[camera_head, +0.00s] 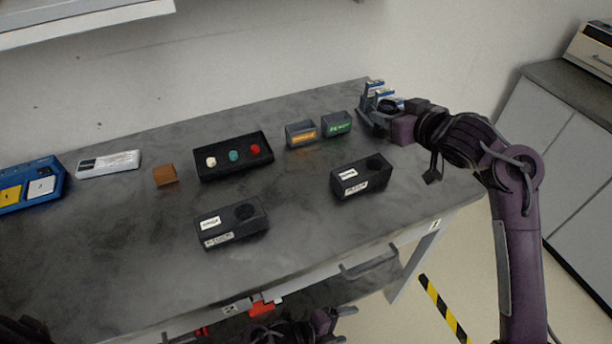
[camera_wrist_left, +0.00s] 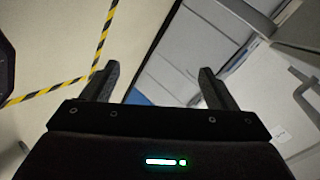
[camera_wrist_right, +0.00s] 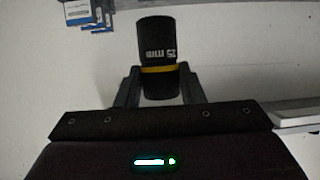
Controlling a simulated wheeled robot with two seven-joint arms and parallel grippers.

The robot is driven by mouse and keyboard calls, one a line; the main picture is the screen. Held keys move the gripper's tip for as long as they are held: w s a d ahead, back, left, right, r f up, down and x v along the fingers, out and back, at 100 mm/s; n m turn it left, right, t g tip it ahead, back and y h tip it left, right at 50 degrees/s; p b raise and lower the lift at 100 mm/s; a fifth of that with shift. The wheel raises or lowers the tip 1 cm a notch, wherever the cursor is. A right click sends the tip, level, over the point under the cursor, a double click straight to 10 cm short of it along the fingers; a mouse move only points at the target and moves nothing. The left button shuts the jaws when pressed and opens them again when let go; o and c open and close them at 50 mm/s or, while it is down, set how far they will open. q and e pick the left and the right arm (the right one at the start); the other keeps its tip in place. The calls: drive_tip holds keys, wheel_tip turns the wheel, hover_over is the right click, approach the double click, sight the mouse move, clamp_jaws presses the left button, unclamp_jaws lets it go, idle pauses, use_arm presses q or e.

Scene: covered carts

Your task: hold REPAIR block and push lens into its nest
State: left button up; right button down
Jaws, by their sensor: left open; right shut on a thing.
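Two dark blocks with round nests lie on the table: the front block (camera_head: 222,238) and the right block (camera_head: 350,187). Their white labels are too small to read, so I cannot tell which says REPAIR. Both nests look empty. My right gripper (camera_head: 380,115) is at the table's back right corner, shut on a black lens (camera_wrist_right: 158,48) with a yellow band and "25 mm" marking. The lens stands between the fingers in the right wrist view. My left gripper (camera_wrist_left: 156,88) is open and empty; in the head view it is low, in front of the table edge, partly out of frame.
Orange-labelled (camera_head: 298,131) and green-labelled (camera_head: 336,122) bins stand behind. Blue-and-white boxes (camera_head: 374,88) are by my right gripper.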

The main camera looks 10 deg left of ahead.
use_arm(q)
drive_tip(key=s+d+r+m+g+h, duration=0.1)
drive_tip(key=d+r+m+h, duration=0.2)
drive_tip(key=d+r+m, duration=0.45)
drive_tip(key=s+d+r+m+g+h, duration=0.1)
drive_tip(key=d+r+m+g+h, duration=0.25)
drive_tip(key=r, duration=0.65)
drive_tip(key=s+r+m+g, duration=0.2)
drive_tip(key=s+r+m, duration=0.1)
drive_tip(key=r+m, duration=0.3)
drive_tip(key=s+r+m+g, duration=0.25)
drive_tip(key=r+m, duration=0.25)
drive_tip(key=r, duration=0.3)
drive_tip(key=t+y, duration=0.6)
drive_tip(key=t, duration=0.5)
approach(347, 175)
drive_tip(key=shift+s+a+r, duration=0.2)
drive_tip(key=shift+s+a, duration=0.15)
drive_tip(key=shift+s, duration=0.25)
drive_tip(key=shift+w+a, duration=0.1)
drive_tip(key=shift+w, duration=0.4)
drive_tip(key=x, duration=1.1)
drive_tip(key=shift+d+f, duration=0.1)
drive_tip(key=shift+d, duration=0.15)
drive_tip(key=shift+c, duration=0.3)
drive_tip(key=c, duration=1)
